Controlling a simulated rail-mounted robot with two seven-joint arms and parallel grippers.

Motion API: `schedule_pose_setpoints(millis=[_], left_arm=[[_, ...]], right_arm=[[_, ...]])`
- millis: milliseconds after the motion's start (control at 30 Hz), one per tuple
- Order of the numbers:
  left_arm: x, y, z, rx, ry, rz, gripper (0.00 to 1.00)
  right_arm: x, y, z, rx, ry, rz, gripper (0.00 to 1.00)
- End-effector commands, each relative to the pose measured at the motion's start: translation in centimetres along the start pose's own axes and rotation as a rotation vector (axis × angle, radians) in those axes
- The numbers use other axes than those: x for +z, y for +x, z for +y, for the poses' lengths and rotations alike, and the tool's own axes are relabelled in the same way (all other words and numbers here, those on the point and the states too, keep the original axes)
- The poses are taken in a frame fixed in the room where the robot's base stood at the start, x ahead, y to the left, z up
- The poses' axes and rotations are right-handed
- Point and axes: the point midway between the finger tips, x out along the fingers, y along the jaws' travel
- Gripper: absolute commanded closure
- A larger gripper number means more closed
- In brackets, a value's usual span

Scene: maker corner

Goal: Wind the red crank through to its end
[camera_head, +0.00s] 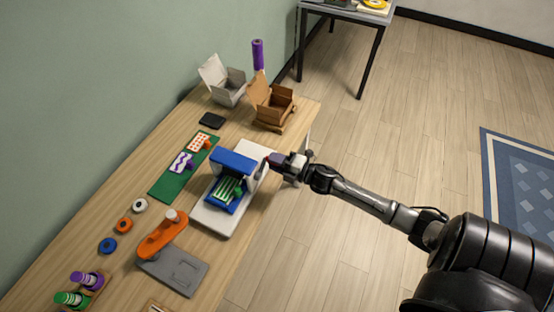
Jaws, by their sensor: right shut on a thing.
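A small machine with a white base (206,217) and a blue top bar (234,161) stands near the table's right edge. A blue tray (217,203) with a green striped piece (229,188) sits under the bar. My right gripper (277,161) is at the right side of the machine, shut on the crank's handle. The red crank itself is mostly hidden by the gripper, so I cannot tell its angle. My left gripper is out of view.
An orange-armed tool on a grey base (181,272) stands nearer. A green mat (168,184) with cards lies left of the machine. Open grey (233,88) and brown (272,105) boxes and a purple roll (258,54) stand at the far end.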

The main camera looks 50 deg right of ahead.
Motion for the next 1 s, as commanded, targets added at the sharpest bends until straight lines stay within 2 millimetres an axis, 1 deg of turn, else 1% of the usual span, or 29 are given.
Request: schedule_pose_setpoints(millis=[33, 200, 500, 700, 1000], left_arm=[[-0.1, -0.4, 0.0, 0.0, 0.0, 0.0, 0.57], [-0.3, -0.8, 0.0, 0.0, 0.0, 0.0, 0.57], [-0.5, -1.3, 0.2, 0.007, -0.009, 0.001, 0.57], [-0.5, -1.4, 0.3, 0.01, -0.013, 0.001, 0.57], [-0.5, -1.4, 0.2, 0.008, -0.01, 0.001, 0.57]], right_arm=[[-0.2, 0.0, 0.5, 0.002, -0.038, 0.001, 1.0], [-0.8, 0.0, 1.0, 0.002, -0.165, 0.0, 1.0], [-1.5, 0.0, 1.6, 0.001, -0.317, -0.003, 1.0], [-1.8, 0.0, 1.7, 0.001, -0.364, -0.003, 1.0], [-1.9, 0.0, 1.7, 0.001, -0.381, -0.004, 1.0]])
